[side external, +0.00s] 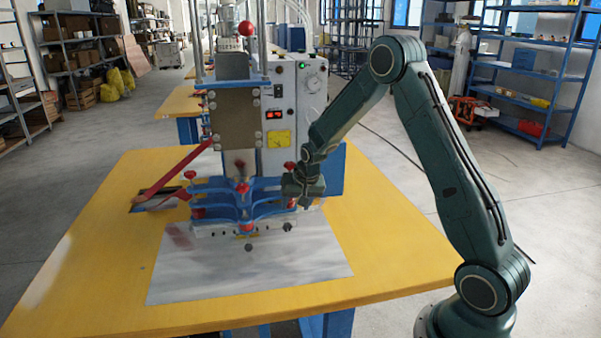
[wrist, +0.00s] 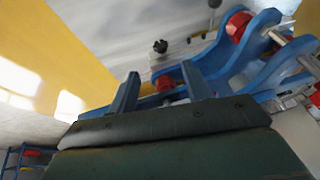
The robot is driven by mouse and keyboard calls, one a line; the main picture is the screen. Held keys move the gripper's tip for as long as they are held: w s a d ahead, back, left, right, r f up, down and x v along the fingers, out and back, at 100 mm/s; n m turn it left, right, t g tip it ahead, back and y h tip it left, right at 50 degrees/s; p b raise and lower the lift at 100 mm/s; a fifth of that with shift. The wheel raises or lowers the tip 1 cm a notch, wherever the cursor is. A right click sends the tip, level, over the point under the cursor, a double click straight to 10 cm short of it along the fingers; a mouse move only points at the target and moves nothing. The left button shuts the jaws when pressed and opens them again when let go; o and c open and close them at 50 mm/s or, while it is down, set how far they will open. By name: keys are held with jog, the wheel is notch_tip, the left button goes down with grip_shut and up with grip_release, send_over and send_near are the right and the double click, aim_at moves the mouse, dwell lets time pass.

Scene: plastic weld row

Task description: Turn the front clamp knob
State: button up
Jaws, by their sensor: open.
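The welding machine (side external: 237,120) stands on the yellow table, with blue clamp arms (side external: 225,190) low on its front. Several red knobs sit on these clamps, one at the front middle (side external: 246,228). I cannot tell for sure which is the front clamp knob. My gripper (side external: 304,203) is at the right end of the clamps, pointing down. In the wrist view its two fingers (wrist: 161,88) are apart, and a small red knob (wrist: 165,83) shows between them. Whether they touch it I cannot tell. A larger red knob (wrist: 239,26) is at upper right, beyond the fingers.
Black knobs (side external: 249,247) are on the front bar; one also shows in the wrist view (wrist: 160,46). A grey sheet (side external: 250,280) covers the table in front. A red lever (side external: 185,170) sticks out left. The yellow table top (side external: 100,250) is clear at left.

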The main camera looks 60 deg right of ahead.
aim_at(287, 228)
jog(key=shift+x, duration=5.9)
jog(key=c, duration=1)
